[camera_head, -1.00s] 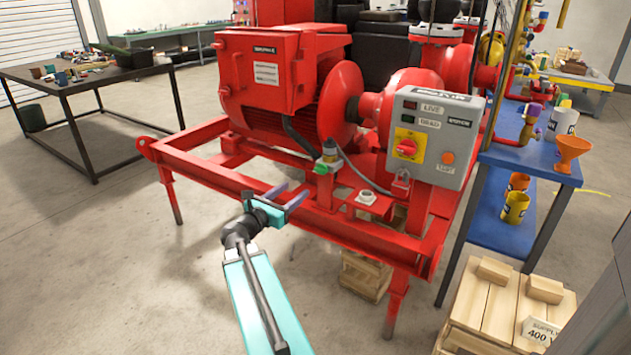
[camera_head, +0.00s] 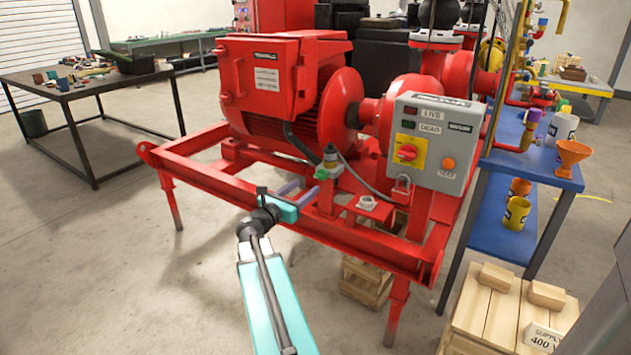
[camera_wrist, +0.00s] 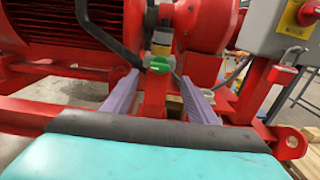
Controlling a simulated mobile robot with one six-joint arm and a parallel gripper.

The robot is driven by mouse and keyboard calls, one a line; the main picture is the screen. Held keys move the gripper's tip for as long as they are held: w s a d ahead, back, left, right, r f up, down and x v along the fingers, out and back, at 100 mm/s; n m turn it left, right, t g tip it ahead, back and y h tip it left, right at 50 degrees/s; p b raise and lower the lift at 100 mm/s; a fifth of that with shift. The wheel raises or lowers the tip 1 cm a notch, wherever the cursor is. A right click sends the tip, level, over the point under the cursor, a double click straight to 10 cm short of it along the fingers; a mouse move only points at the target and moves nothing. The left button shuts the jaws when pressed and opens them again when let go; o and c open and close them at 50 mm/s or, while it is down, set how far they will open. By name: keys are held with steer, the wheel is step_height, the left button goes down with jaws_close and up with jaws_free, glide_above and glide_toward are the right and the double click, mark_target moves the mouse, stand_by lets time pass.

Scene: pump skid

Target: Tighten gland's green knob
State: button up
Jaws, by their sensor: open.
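The green knob (camera_head: 321,173) sits at the lower front of the cable gland (camera_head: 330,157), above the red skid rail. In the wrist view the green knob (camera_wrist: 157,65) is near the top centre, with a brass and dark gland body (camera_wrist: 161,42) above it. My gripper (camera_head: 307,192) is at the front of the skid, just left of and below the knob in the head view. In the wrist view its two lilac fingers (camera_wrist: 159,88) are spread wide on either side of the knob, and nothing is between them close to the palm. Contact with the knob cannot be seen.
A grey control box (camera_head: 431,142) with a red and yellow switch stands right of the gland, with a red padlock (camera_head: 402,188) below it. The red skid frame (camera_head: 240,201) runs beneath my gripper. A black cable (camera_head: 298,143) drops from the motor beside the gland.

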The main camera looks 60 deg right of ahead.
mark_target(318, 177)
steer(key=shift+d+b, duration=0.35)
steer(key=shift+d, duration=3.9)
